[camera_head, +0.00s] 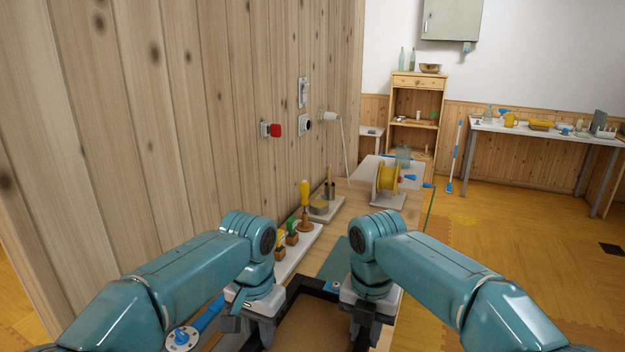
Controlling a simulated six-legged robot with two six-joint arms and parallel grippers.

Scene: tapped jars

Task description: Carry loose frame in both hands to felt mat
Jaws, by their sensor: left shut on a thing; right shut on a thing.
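The loose frame has a dark border (318,287) and a brown board-like area inside it. It shows at the bottom centre of the head view, between my two grippers, and its near part is cut off by the picture edge. My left gripper (250,327) is shut on its left side. My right gripper (364,326) is shut on its right side. A dark grey-green flat patch (338,258) lies on the bench just beyond the frame, partly hidden by my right arm; it looks like the felt mat. I cannot tell whether the frame touches the bench.
The wooden bench (345,212) runs along a plank wall (180,110) on the left. A blue-handled tool (207,315) lies beside my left gripper. Open floor lies right.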

